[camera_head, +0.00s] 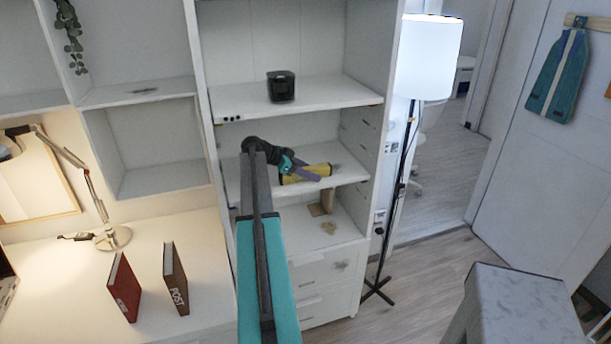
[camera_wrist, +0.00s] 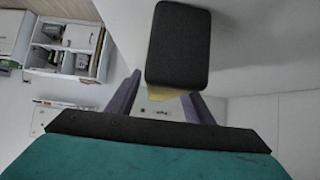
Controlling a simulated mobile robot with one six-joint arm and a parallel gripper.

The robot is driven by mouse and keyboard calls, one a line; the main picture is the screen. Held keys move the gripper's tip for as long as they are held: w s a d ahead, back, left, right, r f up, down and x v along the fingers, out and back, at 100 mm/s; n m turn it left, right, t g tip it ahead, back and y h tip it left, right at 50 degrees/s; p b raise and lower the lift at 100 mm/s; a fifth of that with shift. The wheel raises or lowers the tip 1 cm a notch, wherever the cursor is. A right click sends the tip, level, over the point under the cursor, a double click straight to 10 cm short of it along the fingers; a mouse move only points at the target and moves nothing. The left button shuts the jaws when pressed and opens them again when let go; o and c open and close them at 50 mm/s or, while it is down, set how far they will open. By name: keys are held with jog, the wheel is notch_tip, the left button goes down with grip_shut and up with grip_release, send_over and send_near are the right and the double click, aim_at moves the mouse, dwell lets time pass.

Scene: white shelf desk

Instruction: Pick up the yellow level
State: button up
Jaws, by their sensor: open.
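The yellow level (camera_head: 318,172) lies on the middle shelf of the white shelf unit in the head view. My gripper (camera_head: 301,172) is at the level, its purple fingers partly covering it. In the wrist view, my gripper (camera_wrist: 163,90) has its two fingers spread apart. A yellow patch of the level (camera_wrist: 166,96) shows between them. A large dark rounded block (camera_wrist: 178,45) stands directly above that patch; it may be an end of the level, but I cannot tell for certain. Whether the fingers touch the level is unclear.
The shelf board above (camera_head: 325,94) carries a black cup-like object (camera_head: 281,86). The middle shelf's side wall (camera_head: 362,130) is close on the right. A floor lamp (camera_head: 428,60) stands to the right. A desk with a lamp and two books (camera_head: 125,287) is at left.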

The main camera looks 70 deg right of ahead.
aim_at(317, 166)
grip_shut()
jog(key=shift+r, duration=0.15)
jog(key=shift+r+b, duration=1)
jog(key=shift+r, duration=0.6)
jog(key=s+a+b, duration=0.2)
jog(key=s+a, duration=0.1)
jog(key=a, duration=0.4)
jog(key=s+a+r+b, duration=0.1)
jog(key=s+a+b, duration=0.1)
jog(key=a, duration=0.5)
jog(key=shift+s+a+r, duration=0.3)
jog(key=shift+s, duration=0.5)
